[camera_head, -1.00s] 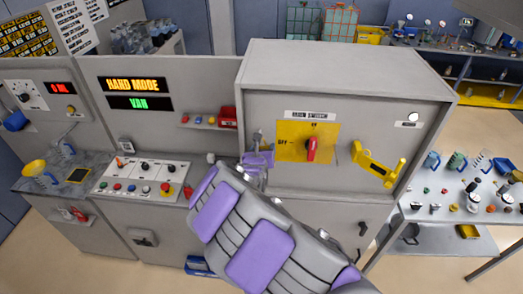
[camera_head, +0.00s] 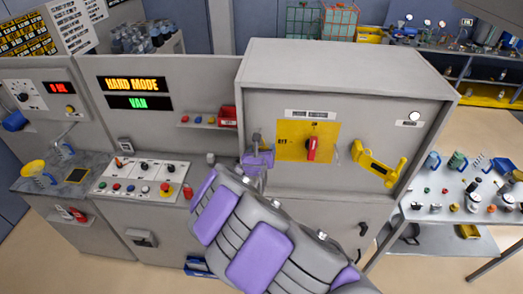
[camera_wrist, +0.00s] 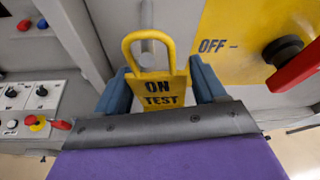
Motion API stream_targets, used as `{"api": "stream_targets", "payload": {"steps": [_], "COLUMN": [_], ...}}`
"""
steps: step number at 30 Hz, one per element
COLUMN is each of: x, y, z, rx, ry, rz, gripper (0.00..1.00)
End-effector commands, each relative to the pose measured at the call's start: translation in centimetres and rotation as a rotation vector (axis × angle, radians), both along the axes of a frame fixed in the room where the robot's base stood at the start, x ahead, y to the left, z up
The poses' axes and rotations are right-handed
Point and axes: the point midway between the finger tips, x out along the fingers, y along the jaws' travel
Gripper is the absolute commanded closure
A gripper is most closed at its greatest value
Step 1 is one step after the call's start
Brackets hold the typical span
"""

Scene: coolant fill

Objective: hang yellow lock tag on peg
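The yellow lock tag (camera_wrist: 160,92) reads "ON TEST" in the wrist view, with a loop at its top. My gripper (camera_wrist: 160,85) has a blue finger on each side of the tag, and both fingers appear to meet its edges. The grey peg (camera_wrist: 148,46) shows inside the loop; whether it passes through the loop or lies behind it is unclear. In the head view my gripper (camera_head: 257,160) is at the cabinet front just below the peg (camera_head: 257,138), left of the yellow switch plate. The tag cannot be made out there.
The red rotary switch (camera_head: 312,149) sits on its yellow plate (camera_head: 328,136). A yellow handle-like part (camera_head: 376,163) is farther right on the cabinet. A control panel (camera_head: 142,178) with buttons lies left. A small red box (camera_head: 227,116) stands on a shelf above it.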

Motion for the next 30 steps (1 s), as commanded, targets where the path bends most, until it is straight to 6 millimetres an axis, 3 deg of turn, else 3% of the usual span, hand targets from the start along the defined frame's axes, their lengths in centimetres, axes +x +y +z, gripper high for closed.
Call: {"api": "stream_targets", "payload": {"steps": [7, 23, 30], "x": [-0.1, -0.1, -1.5], "y": [0.0, 0.0, 0.2], "z": [0.1, 0.3, 1.8], "rx": [0.000, 0.001, 0.000], "ry": [-0.002, -0.002, 0.000], "rz": [0.001, 0.001, 0.002], "gripper": [0.07, 0.07, 0.07]}}
